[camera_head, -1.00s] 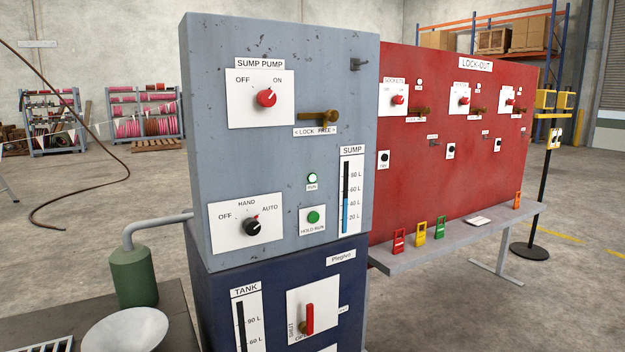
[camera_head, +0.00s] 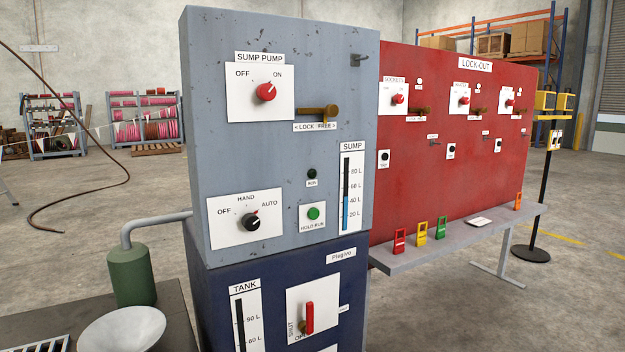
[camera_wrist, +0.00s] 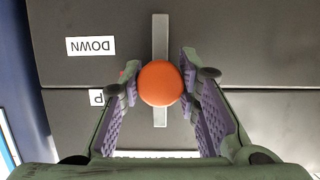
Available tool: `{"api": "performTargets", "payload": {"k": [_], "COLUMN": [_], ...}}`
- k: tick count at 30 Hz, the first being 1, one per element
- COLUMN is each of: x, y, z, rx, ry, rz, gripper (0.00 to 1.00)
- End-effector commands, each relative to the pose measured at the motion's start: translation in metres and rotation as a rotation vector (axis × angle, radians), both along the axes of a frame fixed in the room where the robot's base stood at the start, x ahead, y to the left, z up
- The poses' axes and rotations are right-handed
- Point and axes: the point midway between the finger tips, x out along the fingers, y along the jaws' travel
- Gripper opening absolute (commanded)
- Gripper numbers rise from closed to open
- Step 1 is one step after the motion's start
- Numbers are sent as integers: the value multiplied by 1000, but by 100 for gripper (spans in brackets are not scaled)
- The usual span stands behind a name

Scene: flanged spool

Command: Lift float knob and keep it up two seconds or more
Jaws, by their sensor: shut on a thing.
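The float knob (camera_wrist: 161,83) is an orange ball in the middle of the wrist view, in front of a grey upright strip (camera_wrist: 160,30) on a dark panel. My gripper (camera_wrist: 161,74) has one finger on each side of the ball and is shut on it. The knob and gripper are not in the head view.
The grey sump pump cabinet (camera_head: 225,150) has an unlit RUN lamp (camera_head: 311,173) and a SUMP gauge (camera_head: 346,200) with blue up to about 40 L. A red lock-out board (camera_head: 440,180) with a shelf (camera_head: 465,240) stands to its right. A green canister (camera_head: 133,278) and white bowl (camera_head: 122,330) are at lower left.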

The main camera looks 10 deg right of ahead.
Motion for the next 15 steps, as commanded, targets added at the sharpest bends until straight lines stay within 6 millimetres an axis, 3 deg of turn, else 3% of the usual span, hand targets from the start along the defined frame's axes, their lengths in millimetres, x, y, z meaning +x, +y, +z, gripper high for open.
{"api": "performTargets", "payload": {"k": [15], "x": [-1], "y": [2], "z": [-21], "rx": [0], "ry": [-1], "rz": [3], "gripper": [2]}}
